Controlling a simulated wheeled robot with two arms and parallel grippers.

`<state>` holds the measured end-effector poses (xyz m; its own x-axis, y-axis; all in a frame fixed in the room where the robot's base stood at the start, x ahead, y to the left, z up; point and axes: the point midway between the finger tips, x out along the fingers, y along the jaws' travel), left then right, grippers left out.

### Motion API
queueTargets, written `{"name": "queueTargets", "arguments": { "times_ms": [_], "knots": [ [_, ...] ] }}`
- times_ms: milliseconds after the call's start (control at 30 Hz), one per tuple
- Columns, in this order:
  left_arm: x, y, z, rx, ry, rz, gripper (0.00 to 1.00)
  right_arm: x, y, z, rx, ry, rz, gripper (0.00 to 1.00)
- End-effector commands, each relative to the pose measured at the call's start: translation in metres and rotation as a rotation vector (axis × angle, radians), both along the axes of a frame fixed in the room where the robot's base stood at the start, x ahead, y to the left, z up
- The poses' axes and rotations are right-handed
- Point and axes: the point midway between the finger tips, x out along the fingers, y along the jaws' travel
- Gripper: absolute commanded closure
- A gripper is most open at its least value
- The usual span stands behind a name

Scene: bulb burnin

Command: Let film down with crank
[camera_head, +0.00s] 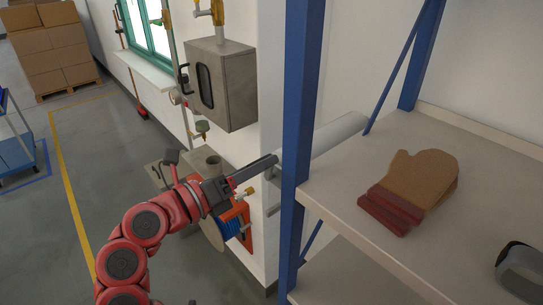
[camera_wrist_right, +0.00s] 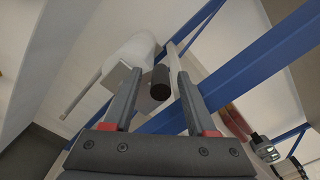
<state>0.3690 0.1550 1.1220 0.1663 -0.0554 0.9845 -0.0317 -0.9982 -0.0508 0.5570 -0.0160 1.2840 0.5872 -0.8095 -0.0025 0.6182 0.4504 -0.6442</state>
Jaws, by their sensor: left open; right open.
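The white film roll (camera_head: 340,132) is mounted by the wall behind the blue post, which hides part of it. In the right wrist view, the roll (camera_wrist_right: 130,60) is at upper left beside a grey bracket, and the crank's dark grip (camera_wrist_right: 160,82) shows between my right gripper's fingertips (camera_wrist_right: 152,75). That gripper is open; I cannot tell whether a finger touches the grip. In the head view my right gripper (camera_head: 272,161) reaches toward the roll's near end. A small red and dark part further left looks like my left gripper (camera_head: 160,172), open, mostly hidden behind the right arm.
A blue post (camera_head: 301,130) stands close right of the right gripper. The shelf (camera_head: 335,185) holds a brown mitt (camera_head: 415,180) with a red cuff and a dark grey item (camera_head: 522,270). A grey wall box (camera_head: 222,85) hangs above the arm. Cartons (camera_head: 52,45) stand far left.

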Motion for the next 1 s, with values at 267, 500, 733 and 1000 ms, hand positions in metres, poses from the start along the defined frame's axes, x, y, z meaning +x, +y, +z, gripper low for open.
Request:
{"name": "queueTargets", "arguments": {
  "times_ms": [267,500,733,1000],
  "knots": [
    [0.0,0.0001,0.0003,0.0,0.0,0.0,0.0,0.0004,0.0002,-0.0002,0.001,0.0,0.001,0.43],
    [0.0001,0.0001,0.0003,0.0,0.0,0.0,0.0,0.0003,0.0001,-0.0001,0.001,0.0,0.001,0.81],
    [0.0001,0.0001,0.0003,0.0,0.0,0.0,0.0,0.0004,0.0001,-0.0002,0.001,0.0,0.001,1.0],
    [0.0001,0.0001,0.0003,0.0,0.0,0.0,0.0,0.0003,0.0001,-0.0003,0.0,0.001,0.001,1.0]
  ]
}}
